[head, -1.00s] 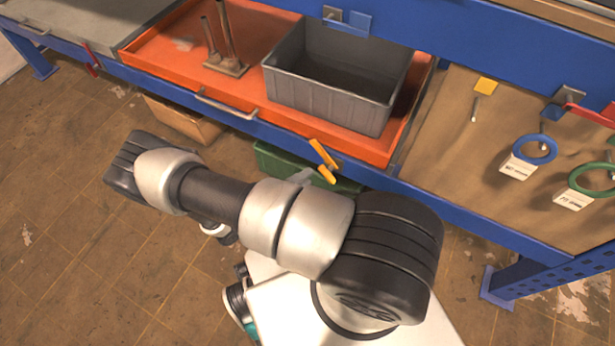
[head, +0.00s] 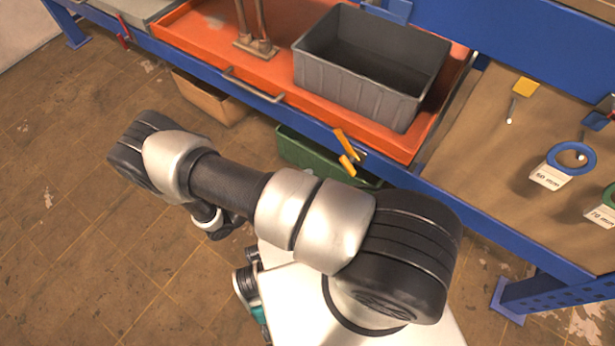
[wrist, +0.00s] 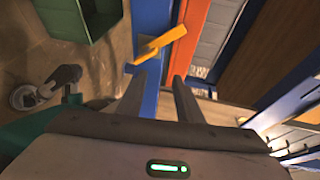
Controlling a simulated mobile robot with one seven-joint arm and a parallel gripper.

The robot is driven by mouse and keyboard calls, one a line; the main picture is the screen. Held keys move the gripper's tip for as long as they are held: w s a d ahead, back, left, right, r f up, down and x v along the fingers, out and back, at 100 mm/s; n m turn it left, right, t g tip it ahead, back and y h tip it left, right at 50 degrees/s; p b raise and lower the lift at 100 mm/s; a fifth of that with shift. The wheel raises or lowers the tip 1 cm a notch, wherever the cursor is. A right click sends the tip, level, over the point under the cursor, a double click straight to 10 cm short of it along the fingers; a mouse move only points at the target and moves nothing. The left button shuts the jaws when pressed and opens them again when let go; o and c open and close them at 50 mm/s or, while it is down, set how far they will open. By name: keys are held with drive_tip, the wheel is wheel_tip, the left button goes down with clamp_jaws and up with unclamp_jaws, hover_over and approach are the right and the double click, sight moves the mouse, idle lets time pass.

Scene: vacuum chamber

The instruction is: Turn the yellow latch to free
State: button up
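The yellow latch (head: 345,152) is on the blue front beam of the bench, below the orange tray's right part. It sits slanted, upper end to the left, and shows as two yellow pieces. In the wrist view the yellow latch (wrist: 160,44) lies just beyond my fingertips, slanted across the blue beam. My gripper (wrist: 160,76) is open, with a clear gap between its two dark fingers and nothing seen in it. I cannot tell from this view whether a fingertip touches the latch. In the head view my arm hides the gripper.
The orange tray (head: 203,45) holds a grey bin (head: 350,92) and a stand with posts (head: 255,45). A green bin (head: 310,155) and a cardboard box (head: 205,97) are under the bench. Blue ring (head: 570,158) lies on the right board. Floor at left is clear.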

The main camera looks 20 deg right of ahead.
drive_tip(key=shift+f+v, duration=0.15)
drive_tip(key=shift+v, duration=0.9)
drive_tip(key=shift+f+v, duration=0.15)
drive_tip(key=shift+v, duration=0.85)
drive_tip(key=shift+c, duration=0.2)
